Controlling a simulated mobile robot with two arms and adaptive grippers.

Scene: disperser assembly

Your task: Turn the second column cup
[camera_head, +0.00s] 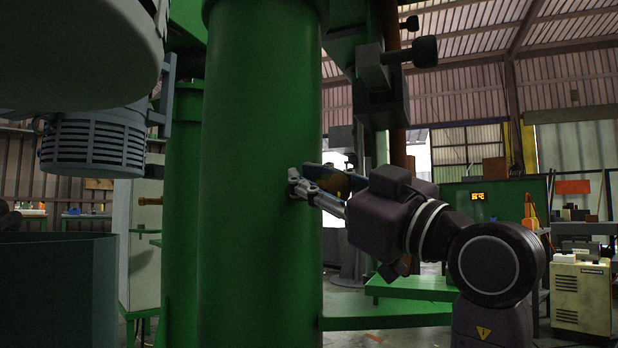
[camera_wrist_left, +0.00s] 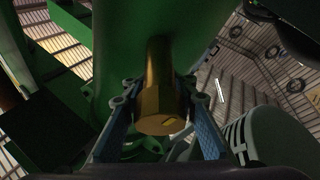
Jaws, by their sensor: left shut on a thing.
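The green column (camera_head: 262,200) stands upright in the middle of the head view and also fills the upper middle of the left wrist view (camera_wrist_left: 125,50). My left gripper (camera_head: 308,185) is at the right side of the column in the head view. In the left wrist view its blue-sided fingers (camera_wrist_left: 160,98) are shut on the cup, one on each side. In the head view the cup (camera_head: 338,183) is mostly hidden by the fingers. My right gripper is not in view.
Another green column (camera_head: 183,230) stands behind at left, with a small brass piece (camera_head: 148,201) beside it. A grey vessel (camera_head: 60,290) and a slotted housing (camera_head: 95,140) fill the left. A dark clamp (camera_head: 385,75) hangs above my arm. A green platform (camera_head: 410,288) lies lower right.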

